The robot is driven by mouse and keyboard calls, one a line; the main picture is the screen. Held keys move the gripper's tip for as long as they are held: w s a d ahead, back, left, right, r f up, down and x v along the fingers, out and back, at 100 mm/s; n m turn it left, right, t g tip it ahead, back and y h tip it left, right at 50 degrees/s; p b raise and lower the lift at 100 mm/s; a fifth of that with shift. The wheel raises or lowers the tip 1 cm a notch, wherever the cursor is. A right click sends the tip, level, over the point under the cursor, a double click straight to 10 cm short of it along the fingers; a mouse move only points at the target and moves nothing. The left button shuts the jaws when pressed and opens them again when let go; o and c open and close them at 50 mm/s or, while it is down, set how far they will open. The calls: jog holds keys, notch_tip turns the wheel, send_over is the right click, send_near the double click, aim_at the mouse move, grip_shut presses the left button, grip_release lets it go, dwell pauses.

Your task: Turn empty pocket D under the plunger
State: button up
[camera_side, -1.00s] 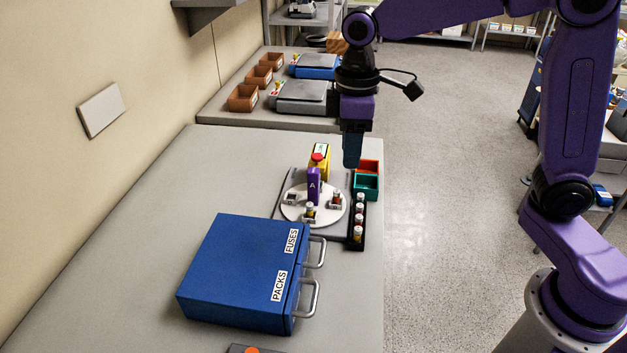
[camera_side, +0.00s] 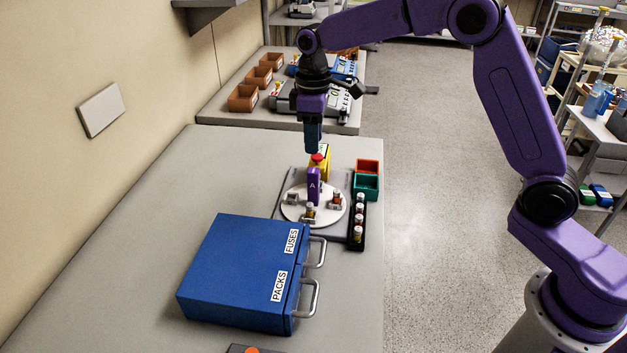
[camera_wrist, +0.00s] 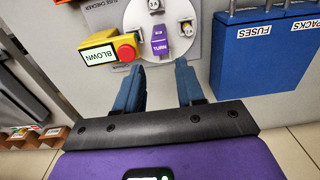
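The white round turntable (camera_side: 297,215) lies on a grey plate, with small pockets around its edge. A pocket with a fuse-like piece sits at its front (camera_side: 310,211), others at left (camera_side: 291,198) and right (camera_side: 337,201). A purple block (camera_side: 314,187) marked "A" stands on it; the wrist view shows "TURN" on its top (camera_wrist: 160,42). No pocket letter D is readable. A yellow box (camera_wrist: 97,52) marked "BLOWN" has a red button (camera_wrist: 126,53); no separate plunger is clear.
A blue cabinet (camera_side: 240,265) labelled FUSES and PACKS stands in front. Orange (camera_side: 368,166) and teal (camera_side: 366,184) bins and a black rack (camera_side: 358,225) of capped vials stand at right. The table's left is clear.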

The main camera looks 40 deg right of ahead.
aim_at(314, 180)
notch_tip(314, 180, down, 12)
jog(key=shift+f, duration=0.1)
dwell(0.4)
grip_shut()
